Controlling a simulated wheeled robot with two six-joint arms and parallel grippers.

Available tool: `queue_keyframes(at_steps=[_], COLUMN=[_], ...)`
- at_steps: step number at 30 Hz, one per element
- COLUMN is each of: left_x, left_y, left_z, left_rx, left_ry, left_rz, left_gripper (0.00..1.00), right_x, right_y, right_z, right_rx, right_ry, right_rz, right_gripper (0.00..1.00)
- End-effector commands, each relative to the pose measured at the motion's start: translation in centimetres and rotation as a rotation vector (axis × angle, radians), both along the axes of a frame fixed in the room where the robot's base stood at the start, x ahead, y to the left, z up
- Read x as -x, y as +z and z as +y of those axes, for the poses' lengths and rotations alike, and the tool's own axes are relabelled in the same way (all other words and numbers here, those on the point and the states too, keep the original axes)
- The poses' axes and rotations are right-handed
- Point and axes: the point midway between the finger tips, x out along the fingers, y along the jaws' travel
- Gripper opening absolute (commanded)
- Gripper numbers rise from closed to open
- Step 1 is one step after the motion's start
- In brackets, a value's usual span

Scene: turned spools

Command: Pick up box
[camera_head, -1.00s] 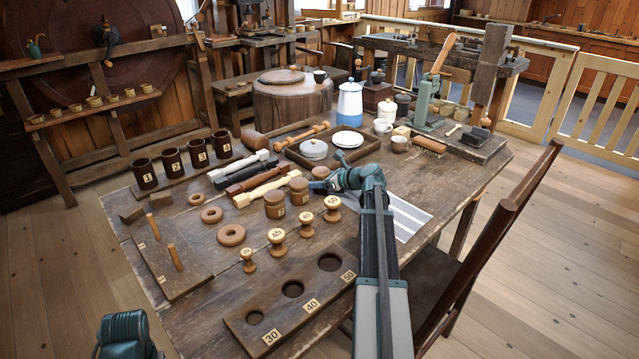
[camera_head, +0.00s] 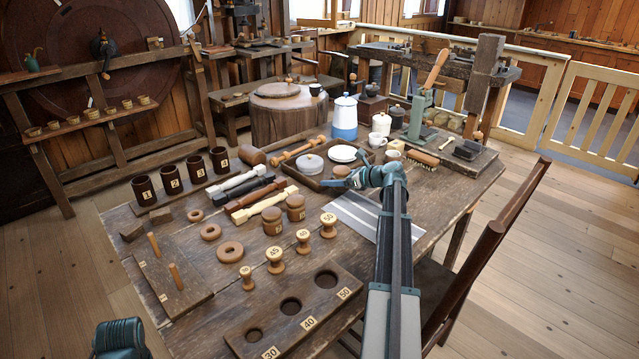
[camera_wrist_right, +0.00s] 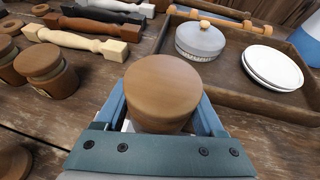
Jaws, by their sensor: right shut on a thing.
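A round wooden box (camera_head: 341,171) with a brown lid is in my right gripper (camera_head: 350,180), by the tray's front right corner in the head view. In the right wrist view the same box (camera_wrist_right: 163,90) sits between the two blue fingers, shut on its sides. Its lid faces the camera and its underside is hidden, so I cannot tell how far it is off the table. Two similar lidded boxes (camera_head: 272,221) (camera_head: 296,208) stand on the table to the left. My left gripper is not visible.
A dark tray (camera_head: 306,181) holds a grey lidded dish (camera_head: 310,164) and white plates (camera_head: 343,154). Carved spindles (camera_head: 262,204) lie left of it. Numbered spools (camera_head: 303,241) and a holed board (camera_head: 292,318) are in front. A striped sheet (camera_head: 356,216) lies beneath my right arm.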

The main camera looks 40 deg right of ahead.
Motion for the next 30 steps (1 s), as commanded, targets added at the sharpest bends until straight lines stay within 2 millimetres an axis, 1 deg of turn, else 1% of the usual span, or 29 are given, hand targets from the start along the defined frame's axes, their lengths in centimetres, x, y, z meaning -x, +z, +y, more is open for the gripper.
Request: queue_keyframes(at_steps=[1, 3, 9, 12, 18, 23, 26, 29, 30], left_x=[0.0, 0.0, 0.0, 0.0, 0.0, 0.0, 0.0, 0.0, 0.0], left_y=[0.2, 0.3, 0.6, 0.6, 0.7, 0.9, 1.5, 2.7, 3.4], left_z=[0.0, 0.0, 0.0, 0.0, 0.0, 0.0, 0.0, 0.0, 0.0], left_rx=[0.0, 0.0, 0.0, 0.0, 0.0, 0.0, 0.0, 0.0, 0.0], left_ry=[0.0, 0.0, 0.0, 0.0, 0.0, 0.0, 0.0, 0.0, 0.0], left_rz=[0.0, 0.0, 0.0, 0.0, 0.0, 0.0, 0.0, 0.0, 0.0], left_gripper=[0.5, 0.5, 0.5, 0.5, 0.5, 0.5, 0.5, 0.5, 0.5], right_x=[0.1, 0.4, 1.2, 1.4, 1.7, 1.8, 1.8, 1.8, 1.8], right_y=[0.2, 0.3, 0.6, 0.6, 0.7, 0.9, 1.5, 2.7, 3.4], right_z=[-1.3, -2.5, -5.4, -6.3, -7.2, -7.3, -7.2, -7.2, -7.2], right_rx=[0.0, 0.001, 0.001, 0.0, 0.001, 0.001, 0.001, 0.001, 0.001], right_ry=[-0.002, -0.002, -0.002, 0.0, 0.0, 0.0, 0.0, 0.0, 0.0], right_rz=[0.0, 0.0, 0.0, 0.0, 0.0, 0.0, 0.0, 0.0, 0.0], right_gripper=[0.14, 0.14, 0.14, 0.14, 0.14, 0.14, 0.14, 0.14, 0.14])
